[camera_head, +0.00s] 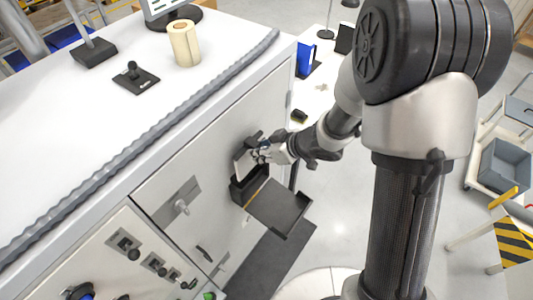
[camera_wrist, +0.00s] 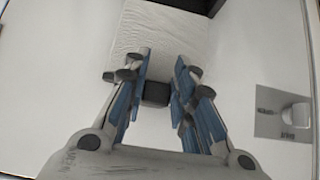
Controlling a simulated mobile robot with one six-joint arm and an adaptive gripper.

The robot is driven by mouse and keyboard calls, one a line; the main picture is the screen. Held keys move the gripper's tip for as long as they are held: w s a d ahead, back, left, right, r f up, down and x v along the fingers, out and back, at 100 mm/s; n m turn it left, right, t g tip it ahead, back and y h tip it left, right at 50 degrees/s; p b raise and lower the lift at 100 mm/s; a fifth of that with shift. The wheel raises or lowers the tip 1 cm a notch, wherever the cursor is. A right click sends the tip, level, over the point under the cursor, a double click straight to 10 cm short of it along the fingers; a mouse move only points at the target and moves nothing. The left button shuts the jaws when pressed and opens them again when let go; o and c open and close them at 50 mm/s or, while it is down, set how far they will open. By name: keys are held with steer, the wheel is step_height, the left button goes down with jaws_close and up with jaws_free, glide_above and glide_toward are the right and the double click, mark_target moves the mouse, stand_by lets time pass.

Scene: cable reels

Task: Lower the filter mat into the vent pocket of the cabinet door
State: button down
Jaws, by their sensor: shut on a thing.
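The filter mat (camera_head: 243,163) is a thin, pale sheet, held on edge at the cabinet door (camera_head: 215,150). In the wrist view the mat (camera_wrist: 165,33) spreads beyond my fingers, with a creased surface. My gripper (camera_head: 262,150) is shut on it; the fingers also show in the wrist view (camera_wrist: 163,65). The vent pocket (camera_head: 248,187) is a black open box on the door, just below the mat. I cannot tell whether the mat's lower edge is inside it. A dark block (camera_wrist: 155,93) shows between my fingers.
A dark flap (camera_head: 280,208) sticks out from the pocket front. A door handle (camera_head: 182,206) is to the left, also in the wrist view (camera_wrist: 294,115). The cabinet top carries a beige roll (camera_head: 184,44) and a small black stand (camera_head: 135,77). A grey crate (camera_head: 505,165) stands far right.

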mark_target(252, 166)
steer(key=shift+w+a+f+b, duration=0.25)
steer(key=shift+f+b, duration=0.1)
steer(key=shift+f, duration=0.2)
steer(key=shift+w+a+f+b, duration=0.1)
steer(key=shift+a+f+b, duration=0.25)
steer(key=shift+f, duration=0.25)
steer(key=shift+w+a+f+b, duration=0.2)
steer(key=shift+f+b, duration=0.15)
steer(key=shift+f, duration=0.2)
steer(key=shift+f, duration=0.55)
steer(key=shift+f+b, duration=1.75)
steer(key=shift+f, duration=0.45)
step_height(252, 166, down, 4)
steer(key=b, duration=0.3)
stand_by(0.5)
